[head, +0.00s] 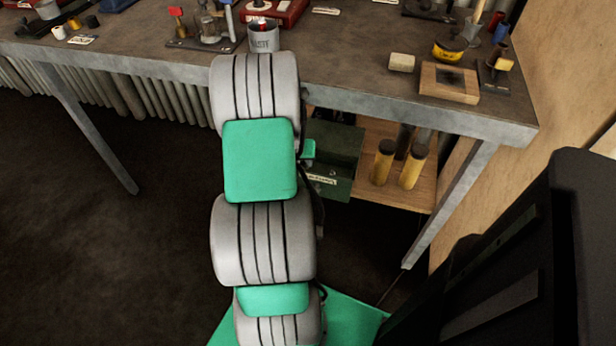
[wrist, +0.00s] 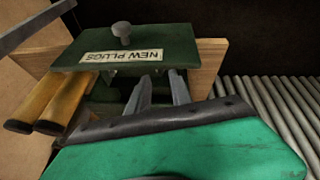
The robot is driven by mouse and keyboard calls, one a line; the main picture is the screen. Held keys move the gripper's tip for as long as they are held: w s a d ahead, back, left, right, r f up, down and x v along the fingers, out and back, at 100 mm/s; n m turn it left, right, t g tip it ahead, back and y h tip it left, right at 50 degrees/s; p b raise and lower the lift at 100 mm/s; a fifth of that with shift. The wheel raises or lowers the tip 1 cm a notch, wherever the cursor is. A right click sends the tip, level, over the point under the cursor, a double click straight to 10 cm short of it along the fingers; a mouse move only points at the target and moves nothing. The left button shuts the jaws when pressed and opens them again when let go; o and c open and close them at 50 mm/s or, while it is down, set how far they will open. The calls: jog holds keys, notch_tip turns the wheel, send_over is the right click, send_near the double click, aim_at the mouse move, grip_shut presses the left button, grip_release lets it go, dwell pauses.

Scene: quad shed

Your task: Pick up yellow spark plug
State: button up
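I cannot make out a yellow spark plug in either view. A green box (head: 332,157) with a pale label sits under the bench in the head view, partly hidden by my arm. In the wrist view, a green panel (wrist: 125,50) bears a "NEW PLUGS" label and a round grey knob. My gripper (wrist: 160,88) shows two grey fingers apart with a gap between them. The fingertips overlap the dark green area by the panel. I see nothing held between them. I cannot tell whether they touch the box. The head view does not show the fingers.
The workbench (head: 365,88) spans above, with a mug (head: 263,38), a yellow tin (head: 449,50) and a wooden block (head: 449,83) on top. Two yellow-brown cylinders (wrist: 62,108) stand beside the green box. A radiator (wrist: 270,105) is on the other side. Bench legs flank the space below.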

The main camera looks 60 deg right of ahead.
aim_at(306, 166)
jog(key=b+x, duration=0.1)
jog(key=x, duration=0.4)
jog(key=shift+d+f, duration=0.2)
jog(key=shift+f, duration=0.05)
jog(key=shift+w, duration=0.1)
grip_shut()
